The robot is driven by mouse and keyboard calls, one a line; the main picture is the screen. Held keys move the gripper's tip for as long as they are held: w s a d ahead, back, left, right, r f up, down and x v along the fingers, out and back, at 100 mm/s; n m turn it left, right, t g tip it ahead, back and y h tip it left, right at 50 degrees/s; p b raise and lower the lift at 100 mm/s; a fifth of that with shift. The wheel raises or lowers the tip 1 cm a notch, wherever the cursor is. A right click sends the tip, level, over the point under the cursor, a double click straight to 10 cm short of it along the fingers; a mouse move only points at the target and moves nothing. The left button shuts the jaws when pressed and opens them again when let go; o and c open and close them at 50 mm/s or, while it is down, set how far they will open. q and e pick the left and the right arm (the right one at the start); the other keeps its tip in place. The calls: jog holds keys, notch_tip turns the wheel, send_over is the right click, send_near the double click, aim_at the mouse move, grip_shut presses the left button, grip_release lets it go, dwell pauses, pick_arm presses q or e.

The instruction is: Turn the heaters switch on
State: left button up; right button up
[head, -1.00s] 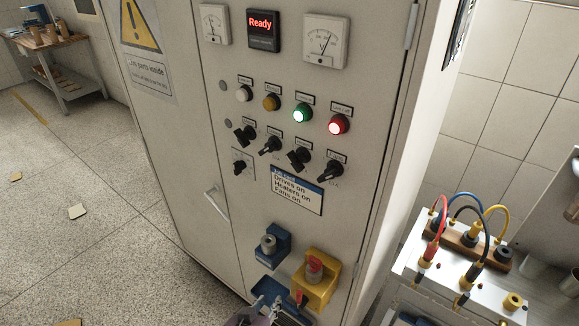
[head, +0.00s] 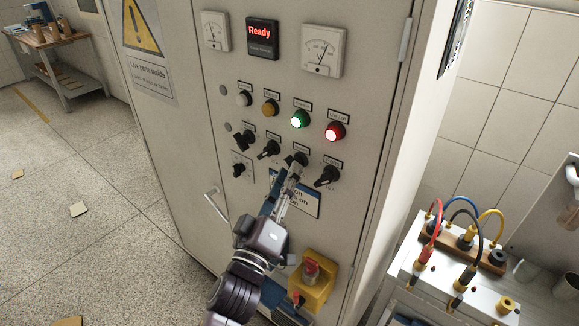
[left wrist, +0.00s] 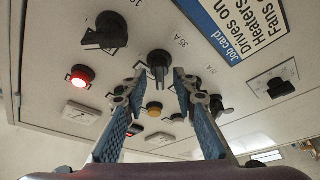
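The grey cabinet panel (head: 225,130) carries a row of black rotary switches. They include a left one (head: 244,137), a second one (head: 268,149), a third one (head: 297,159) and a right one (head: 327,176). Their labels are too small to read, so I cannot tell which is the heaters switch. My left gripper (head: 293,172) is at the third switch. In the left wrist view its open fingertips (left wrist: 157,80) stand either side of a black knob (left wrist: 158,62); contact cannot be told. The job card (left wrist: 240,25) lists drives, heaters and fans on. My right gripper is out of view.
Above the switches are a lit green lamp (head: 300,119), a lit red lamp (head: 335,131) and a "Ready" display (head: 262,38). A yellow switch box (head: 314,279) sits below. A bench with coloured cables (head: 420,240) stands at the right.

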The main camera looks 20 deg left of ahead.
pick_arm(q)
jog(key=shift+w+d+r, duration=0.1)
jog(key=shift+w+r, duration=0.1)
jog(key=shift+w, duration=0.5)
jog(key=c, duration=0.6)
grip_shut()
